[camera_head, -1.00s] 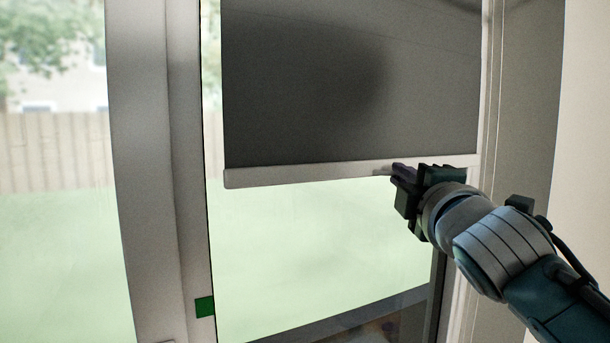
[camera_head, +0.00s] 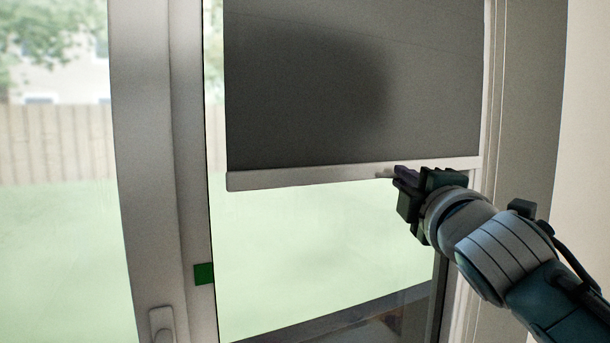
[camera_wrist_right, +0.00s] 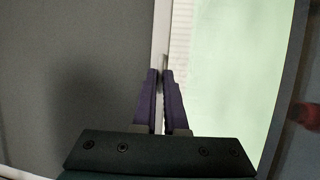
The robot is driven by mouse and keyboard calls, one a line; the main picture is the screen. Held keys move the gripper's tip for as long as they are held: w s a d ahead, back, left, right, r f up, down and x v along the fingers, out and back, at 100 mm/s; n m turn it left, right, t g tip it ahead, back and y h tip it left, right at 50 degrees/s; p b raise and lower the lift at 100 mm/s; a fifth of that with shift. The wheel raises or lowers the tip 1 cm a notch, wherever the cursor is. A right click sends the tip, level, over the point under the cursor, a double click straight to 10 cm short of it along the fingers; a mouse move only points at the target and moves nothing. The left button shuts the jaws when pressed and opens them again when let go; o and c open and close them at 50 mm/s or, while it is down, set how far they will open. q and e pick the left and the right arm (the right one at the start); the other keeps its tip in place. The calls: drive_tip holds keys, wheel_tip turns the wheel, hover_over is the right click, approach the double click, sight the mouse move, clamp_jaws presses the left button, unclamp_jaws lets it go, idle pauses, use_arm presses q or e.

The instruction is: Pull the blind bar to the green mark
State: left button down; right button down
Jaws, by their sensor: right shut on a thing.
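The dark grey blind (camera_head: 300,90) hangs in the window frame, with a pale blind bar (camera_head: 300,176) along its lower edge. The green mark (camera_head: 204,274) is a small square on the frame post at the left, well below the bar. My right gripper (camera_head: 398,176) is at the right part of the bar. In the right wrist view, its purple fingers (camera_wrist_right: 160,85) are shut on the thin bar (camera_wrist_right: 161,40), one on each side. The right gripper hides a short piece of the bar in the head view. My left gripper is not in view.
A window handle (camera_head: 161,325) sits on the post (camera_head: 150,150) at the lower left. The right side of the window frame and a pale wall (camera_head: 585,150) stand close to my right arm. Clear glass lies below the bar.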

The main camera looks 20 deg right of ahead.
wheel_tip(320, 180, down, 13)
drive_tip(key=b, duration=1)
drive_tip(key=shift+r, duration=0.15)
drive_tip(key=c, duration=1)
unclamp_jaws()
drive_tip(key=shift+o, duration=0.2)
drive_tip(key=b+v, duration=0.2)
drive_tip(key=v, duration=0.8)
